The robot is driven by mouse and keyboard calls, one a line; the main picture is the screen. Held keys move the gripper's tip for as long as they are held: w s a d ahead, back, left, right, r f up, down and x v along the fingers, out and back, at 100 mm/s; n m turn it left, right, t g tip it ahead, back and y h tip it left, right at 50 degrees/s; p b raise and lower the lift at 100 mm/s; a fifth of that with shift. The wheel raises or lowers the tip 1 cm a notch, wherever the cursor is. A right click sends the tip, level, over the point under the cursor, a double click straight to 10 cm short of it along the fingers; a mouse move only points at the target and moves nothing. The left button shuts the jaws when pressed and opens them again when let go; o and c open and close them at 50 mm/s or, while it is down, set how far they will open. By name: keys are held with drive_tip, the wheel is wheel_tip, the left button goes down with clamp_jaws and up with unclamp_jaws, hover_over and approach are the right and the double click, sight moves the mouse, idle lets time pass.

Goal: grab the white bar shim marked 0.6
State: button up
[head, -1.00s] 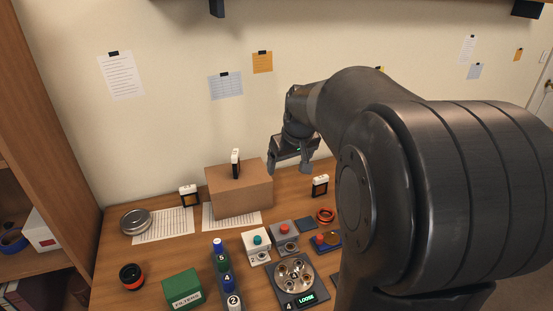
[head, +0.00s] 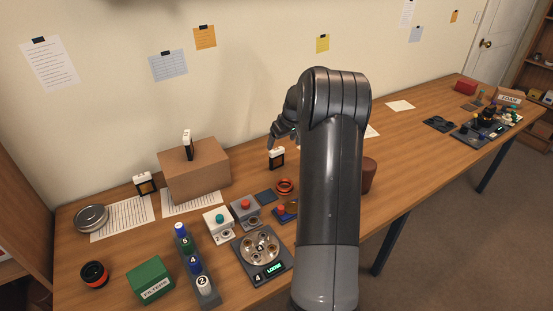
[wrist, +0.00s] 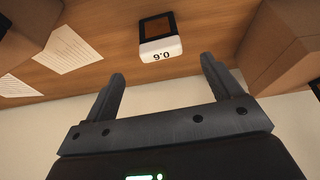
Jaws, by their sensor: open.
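The white bar shim marked 0.6 (wrist: 160,50) shows upside down in the wrist view, its white bar joined to a dark square frame. It stands on the table in front of my open, empty gripper (wrist: 163,72), between the line of the fingers and apart from them. In the head view I take it for the upright piece (head: 277,158) right of the cardboard box. My gripper (head: 272,145) is just beside it there, partly hidden by my arm. Two similar shims stand on the box (head: 187,144) and left of it (head: 145,184); their marks are unreadable.
The cardboard box (head: 195,175) stands left of the shim, near the wall. Red rings (head: 285,187), button blocks (head: 219,223), a round-dish device (head: 262,250) and a bottle row (head: 194,265) fill the front.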

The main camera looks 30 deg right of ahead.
sight(278, 150)
drive_tip(key=x, duration=0.9)
drive_tip(key=shift+f, duration=0.35)
drive_tip(key=shift+c, duration=0.4)
drive_tip(key=c, duration=1)
drive_tip(key=shift+r, duration=0.1)
